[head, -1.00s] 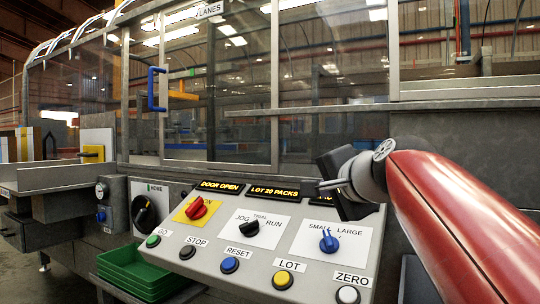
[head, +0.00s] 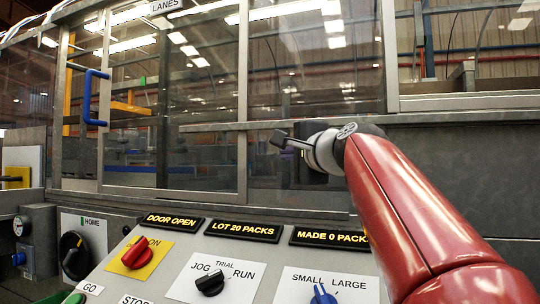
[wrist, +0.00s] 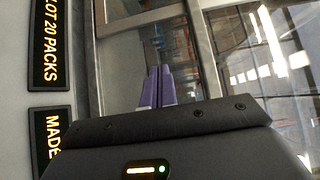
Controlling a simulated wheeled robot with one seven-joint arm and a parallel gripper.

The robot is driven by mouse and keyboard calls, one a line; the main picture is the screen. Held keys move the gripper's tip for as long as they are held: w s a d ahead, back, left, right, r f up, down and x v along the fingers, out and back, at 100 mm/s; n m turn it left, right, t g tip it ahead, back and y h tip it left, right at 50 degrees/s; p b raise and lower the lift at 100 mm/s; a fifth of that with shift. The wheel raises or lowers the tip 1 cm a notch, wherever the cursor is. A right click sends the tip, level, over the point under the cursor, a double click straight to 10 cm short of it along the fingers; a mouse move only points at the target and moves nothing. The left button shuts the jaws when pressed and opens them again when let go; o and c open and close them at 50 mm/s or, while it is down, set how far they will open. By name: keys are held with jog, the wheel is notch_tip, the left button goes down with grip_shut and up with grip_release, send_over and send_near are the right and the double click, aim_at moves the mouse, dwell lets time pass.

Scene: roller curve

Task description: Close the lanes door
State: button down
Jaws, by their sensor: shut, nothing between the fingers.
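The lanes door is a clear framed panel (head: 178,120) under a LANES sign (head: 165,6). Its blue upright handle (head: 96,97) is at its left edge in the head view. The door display (head: 173,221) on the console reads DOOR OPEN. My gripper (head: 278,140) is at the right of the door, above the console and well to the right of the handle, pointing left. In the wrist view its two purple-grey fingers (wrist: 157,88) are together with nothing between them. The handle is not seen in the wrist view.
The sloped console (head: 222,266) stands in front, with a red switch (head: 137,253), a black knob (head: 210,282) and a blue knob (head: 322,295). A grey frame rail (head: 300,124) runs behind my gripper. A HOME knob (head: 74,256) is at the left.

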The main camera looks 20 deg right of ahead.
jog(key=p, duration=0.3)
send_near(248, 155)
jog(key=w+d, duration=0.1)
jog(key=w, duration=0.1)
jog(key=w+d, duration=0.2)
jog(key=shift+r, duration=0.15)
jog(key=shift+w+a+p, duration=0.3)
jog(key=shift+w+a, duration=0.5)
jog(key=shift+a, duration=0.3)
jog(key=shift+w+a, duration=0.4)
jog(key=shift+a, duration=0.2)
jog(key=shift+w, duration=0.1)
